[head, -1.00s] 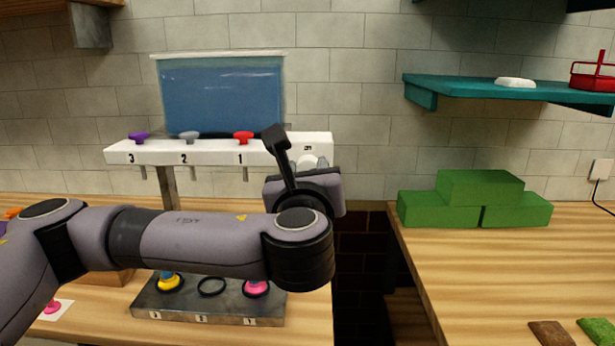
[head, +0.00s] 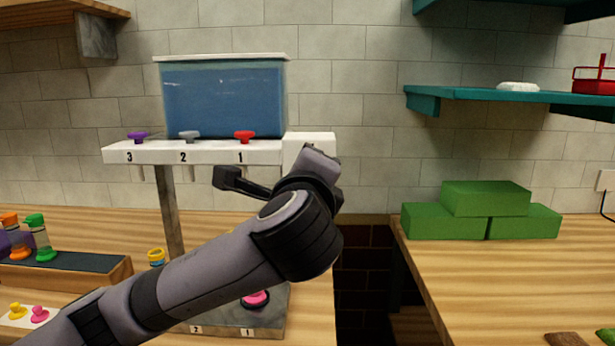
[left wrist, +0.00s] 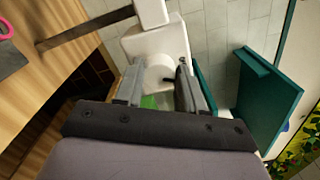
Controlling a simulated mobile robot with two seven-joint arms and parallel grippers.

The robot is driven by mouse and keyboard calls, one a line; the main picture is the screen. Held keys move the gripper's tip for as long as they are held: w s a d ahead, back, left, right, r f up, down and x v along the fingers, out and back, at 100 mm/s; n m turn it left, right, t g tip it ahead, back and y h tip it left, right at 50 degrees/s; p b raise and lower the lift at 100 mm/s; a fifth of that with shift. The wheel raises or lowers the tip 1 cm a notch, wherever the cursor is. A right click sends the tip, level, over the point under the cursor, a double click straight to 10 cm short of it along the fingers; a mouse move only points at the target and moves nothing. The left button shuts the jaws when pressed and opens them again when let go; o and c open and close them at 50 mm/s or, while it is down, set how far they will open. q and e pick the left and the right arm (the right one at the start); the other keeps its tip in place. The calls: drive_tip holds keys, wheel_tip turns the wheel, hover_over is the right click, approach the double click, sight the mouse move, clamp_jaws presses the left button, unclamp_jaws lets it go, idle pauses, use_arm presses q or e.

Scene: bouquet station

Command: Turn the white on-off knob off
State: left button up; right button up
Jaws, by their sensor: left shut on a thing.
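The white on-off knob (left wrist: 155,76) sits on the white end box of the dispenser and shows between my fingers in the left wrist view. My left gripper (left wrist: 158,86) is shut on the knob, with one finger on each side of it. In the head view the left gripper (head: 318,166) is in front of the dispenser's white end box (head: 310,140) and hides the knob. The exact angle of the knob is hard to tell. My right gripper is in neither view.
The dispenser's blue tank (head: 224,98) stands above a white bar (head: 205,152) with purple, grey and red taps. A metal base (head: 270,315) is below my arm. Green blocks (head: 485,212) are on the right counter, under a teal shelf (head: 500,96). A gap separates the counters.

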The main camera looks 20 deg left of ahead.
use_arm(q)
drive_tip(key=n+b, duration=0.1)
drive_tip(key=n, duration=0.4)
drive_tip(key=shift+f, duration=0.2)
drive_tip(key=shift+n, duration=0.3)
drive_tip(key=o, duration=1)
drive_tip(key=shift+r, duration=0.1)
drive_tip(key=shift+b+v, duration=0.45)
drive_tip(key=shift+v, duration=3.15)
